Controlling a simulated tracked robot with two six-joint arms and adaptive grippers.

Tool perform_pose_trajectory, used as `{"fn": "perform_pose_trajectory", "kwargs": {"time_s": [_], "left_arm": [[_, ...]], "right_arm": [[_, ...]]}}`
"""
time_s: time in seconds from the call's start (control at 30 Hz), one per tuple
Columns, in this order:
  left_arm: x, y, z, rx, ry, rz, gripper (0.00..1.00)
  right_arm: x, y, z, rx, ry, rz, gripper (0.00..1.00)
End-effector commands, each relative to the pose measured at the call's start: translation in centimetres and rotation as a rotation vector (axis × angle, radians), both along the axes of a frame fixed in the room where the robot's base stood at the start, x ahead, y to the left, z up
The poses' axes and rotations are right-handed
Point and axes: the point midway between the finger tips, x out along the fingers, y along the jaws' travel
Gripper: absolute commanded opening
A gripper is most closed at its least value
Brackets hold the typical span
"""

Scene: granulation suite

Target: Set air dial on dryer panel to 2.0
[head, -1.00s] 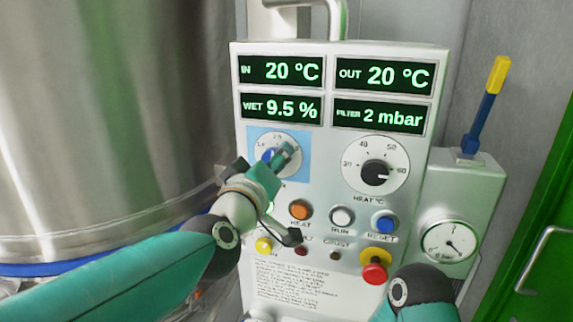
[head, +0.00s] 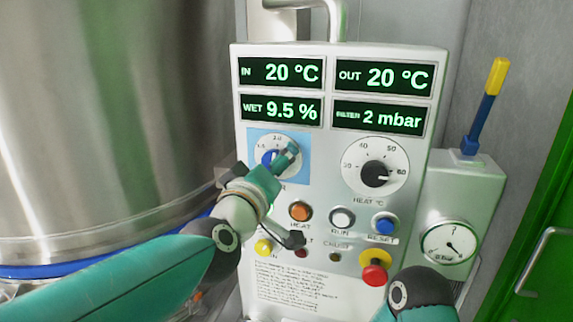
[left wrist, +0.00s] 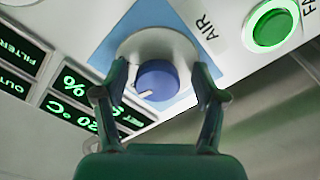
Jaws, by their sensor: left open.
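The air dial is a blue knob (head: 268,157) on a white round face with a light blue square plate (head: 301,144) behind it, at the upper left of the dryer panel (head: 335,290). Markings 1.5 and 2.0 show at its top. In the left wrist view the blue knob (left wrist: 157,80) has a white pointer mark, and the word AIR is beside it. My left gripper (head: 277,160) is open at the dial. In the left wrist view its fingers (left wrist: 159,74) stand on either side of the knob, with gaps showing. My right gripper is out of view; only my right arm shows.
The heat dial (head: 375,175) is to the right. Below are the orange (head: 300,211), white (head: 342,217) and blue (head: 385,223) buttons and a red emergency stop (head: 374,274). A pressure gauge (head: 449,243) is at right. A large steel vessel (head: 110,120) stands close on the left.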

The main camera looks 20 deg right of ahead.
Motion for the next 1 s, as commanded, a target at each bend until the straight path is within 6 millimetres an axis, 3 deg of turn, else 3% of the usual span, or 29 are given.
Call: {"fn": "perform_pose_trajectory", "kwargs": {"time_s": [0.27,0.7,1.0], "left_arm": [[-0.9,0.7,0.3,-0.002,-0.003,0.001,0.7],[-7.7,5.1,0.1,-0.002,-0.001,-0.001,0.7],[-10.0,6.6,0.0,0.0,0.0,-0.001,0.7]], "right_arm": [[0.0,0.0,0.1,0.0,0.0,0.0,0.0],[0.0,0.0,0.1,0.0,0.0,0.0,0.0],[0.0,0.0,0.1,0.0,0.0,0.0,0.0]]}}
